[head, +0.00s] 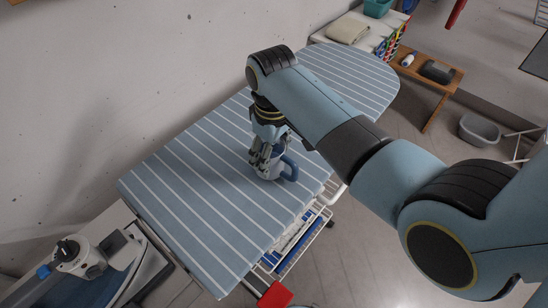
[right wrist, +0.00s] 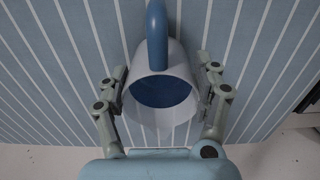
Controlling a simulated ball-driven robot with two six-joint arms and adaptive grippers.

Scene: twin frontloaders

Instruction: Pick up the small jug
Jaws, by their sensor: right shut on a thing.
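The small jug (head: 268,171) is white with a blue handle and stands on the striped ironing board (head: 190,200) in the head view. In the right wrist view the jug (right wrist: 162,108) shows from above, with a blue inside and its blue handle pointing to the top of the picture. My right gripper (head: 263,160) comes down over the jug from above. In the right wrist view its two fingers (right wrist: 162,92) are on either side of the jug's body, shut on it. The jug appears to rest on the board. My left gripper is not in view.
A grey tub (head: 479,129) and a wooden bench (head: 437,90) are at the right. The board around the jug is clear.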

